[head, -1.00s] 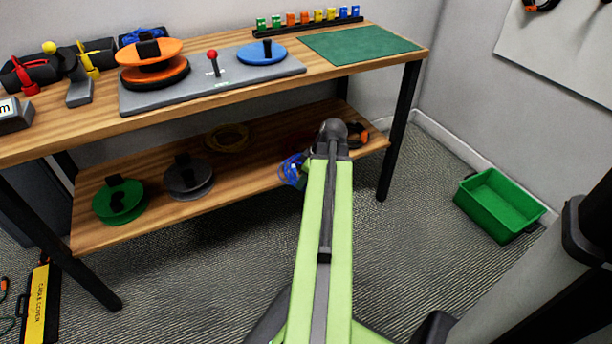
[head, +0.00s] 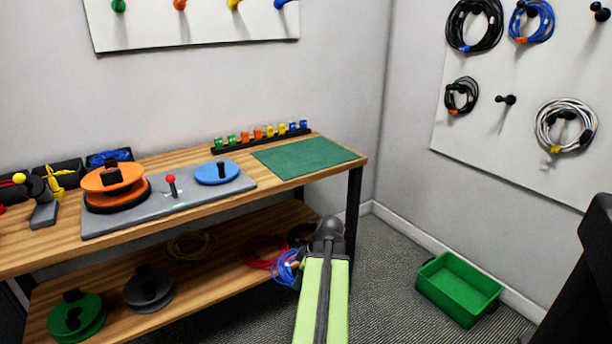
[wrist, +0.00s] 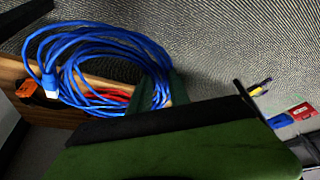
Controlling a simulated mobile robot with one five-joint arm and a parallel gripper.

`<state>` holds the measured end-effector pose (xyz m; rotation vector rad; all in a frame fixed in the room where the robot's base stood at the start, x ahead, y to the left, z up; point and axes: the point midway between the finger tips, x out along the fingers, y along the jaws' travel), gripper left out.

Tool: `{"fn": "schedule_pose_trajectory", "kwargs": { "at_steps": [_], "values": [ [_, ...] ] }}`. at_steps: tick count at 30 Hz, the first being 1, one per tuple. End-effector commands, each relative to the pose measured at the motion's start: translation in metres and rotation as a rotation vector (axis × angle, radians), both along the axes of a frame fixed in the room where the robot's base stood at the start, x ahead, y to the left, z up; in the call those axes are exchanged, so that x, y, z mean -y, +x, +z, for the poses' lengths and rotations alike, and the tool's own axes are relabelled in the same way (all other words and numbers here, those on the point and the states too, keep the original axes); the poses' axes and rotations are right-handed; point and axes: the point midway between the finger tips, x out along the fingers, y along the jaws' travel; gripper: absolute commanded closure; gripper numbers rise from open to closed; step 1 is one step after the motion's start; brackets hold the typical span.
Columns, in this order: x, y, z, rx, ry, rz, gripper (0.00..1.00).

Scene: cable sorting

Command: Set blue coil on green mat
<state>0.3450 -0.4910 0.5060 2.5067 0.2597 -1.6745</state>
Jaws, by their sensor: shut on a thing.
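The blue coil (wrist: 108,62) hangs in my gripper (wrist: 160,88), with loops spread out beyond the dark green jaw in the wrist view. My gripper is shut on it. In the head view the blue coil (head: 285,267) shows just left of the arm's end, in front of the lower shelf; my arm hides the jaws there. The green mat (head: 303,156) lies flat and bare at the right end of the bench top, above and behind the coil.
A cable clip rack (head: 262,136) stands behind the mat. Left of it are a grey plate (head: 190,200) with a blue disc (head: 217,173) and an orange spool (head: 113,180). Reels and a red coil (head: 264,252) lie on the lower shelf. A green crate (head: 459,288) sits on the floor at right.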

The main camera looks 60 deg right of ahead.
Motion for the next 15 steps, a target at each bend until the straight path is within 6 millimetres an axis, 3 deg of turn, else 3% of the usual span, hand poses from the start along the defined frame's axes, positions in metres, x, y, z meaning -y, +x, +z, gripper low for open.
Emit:
{"fn": "schedule_pose_trajectory", "kwargs": {
  "at_steps": [1,15],
  "values": [
    [0.003,-0.007,0.052,0.000,0.000,-0.007,1.00],
    [0.019,-0.063,0.266,0.001,-0.004,-0.036,1.00]
  ]
}}
